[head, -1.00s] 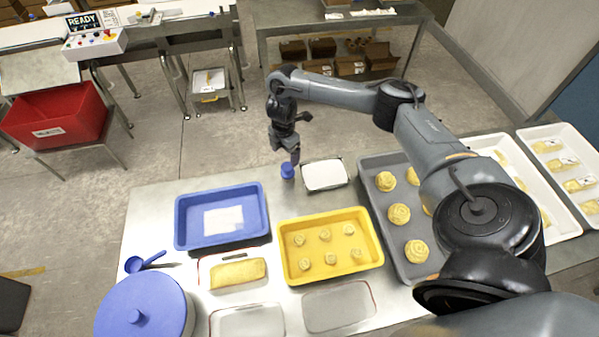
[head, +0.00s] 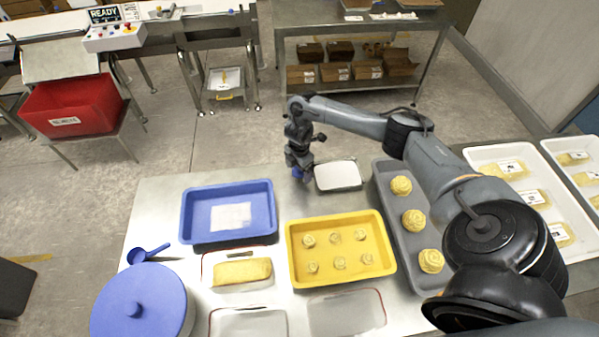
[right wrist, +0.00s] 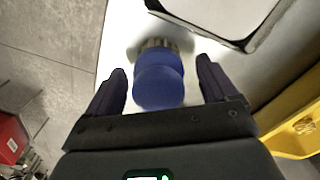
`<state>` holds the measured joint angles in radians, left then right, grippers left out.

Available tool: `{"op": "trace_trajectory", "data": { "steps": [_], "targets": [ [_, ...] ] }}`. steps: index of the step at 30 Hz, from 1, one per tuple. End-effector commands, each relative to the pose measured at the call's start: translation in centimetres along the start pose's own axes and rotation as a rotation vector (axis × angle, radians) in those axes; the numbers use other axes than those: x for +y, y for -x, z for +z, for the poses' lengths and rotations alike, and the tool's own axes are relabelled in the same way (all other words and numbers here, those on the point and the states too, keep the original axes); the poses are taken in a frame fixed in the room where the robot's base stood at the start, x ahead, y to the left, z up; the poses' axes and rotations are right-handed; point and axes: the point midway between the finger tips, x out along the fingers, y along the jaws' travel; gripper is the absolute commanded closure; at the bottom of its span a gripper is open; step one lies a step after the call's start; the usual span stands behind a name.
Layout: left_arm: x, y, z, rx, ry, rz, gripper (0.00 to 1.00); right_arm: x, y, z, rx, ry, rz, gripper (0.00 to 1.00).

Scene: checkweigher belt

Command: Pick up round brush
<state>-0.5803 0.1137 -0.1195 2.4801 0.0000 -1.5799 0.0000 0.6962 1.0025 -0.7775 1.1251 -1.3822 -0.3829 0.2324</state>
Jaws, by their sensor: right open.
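The round brush (right wrist: 158,80) has a blue handle and pale bristles, and in the right wrist view it is between the two fingers of my right gripper (right wrist: 158,88). There is a visible gap between each finger and the brush. In the head view the blue brush (head: 298,174) is partly hidden under my right gripper (head: 299,165), at the far edge of the steel table. My right gripper is open around the brush. My left gripper is not in view.
A white tray (head: 338,175) stands just right of the brush. A blue tray (head: 186,217), a yellow tray (head: 342,279) with several dough pieces and a grey tray (head: 392,227) with rolls cover much of the table (head: 150,205). A blue scoop (head: 147,254) lies at left.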

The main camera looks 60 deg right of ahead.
Motion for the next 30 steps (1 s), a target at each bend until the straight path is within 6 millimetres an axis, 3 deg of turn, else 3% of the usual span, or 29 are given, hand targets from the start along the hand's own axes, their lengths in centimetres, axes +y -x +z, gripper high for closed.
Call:
{"op": "trace_trajectory", "data": {
  "steps": [8, 21, 30],
  "targets": [
    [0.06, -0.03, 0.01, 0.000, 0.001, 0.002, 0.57, 0.03, -0.40, -0.03, 0.000, 0.000, 0.001, 0.14],
    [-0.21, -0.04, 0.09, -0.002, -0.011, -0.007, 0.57, 0.04, -0.36, -0.02, 0.001, 0.000, 0.001, 0.80],
    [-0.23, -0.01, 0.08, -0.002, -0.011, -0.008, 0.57, 0.05, -0.09, -0.01, 0.001, 0.000, 0.002, 0.80]
  ]
}}
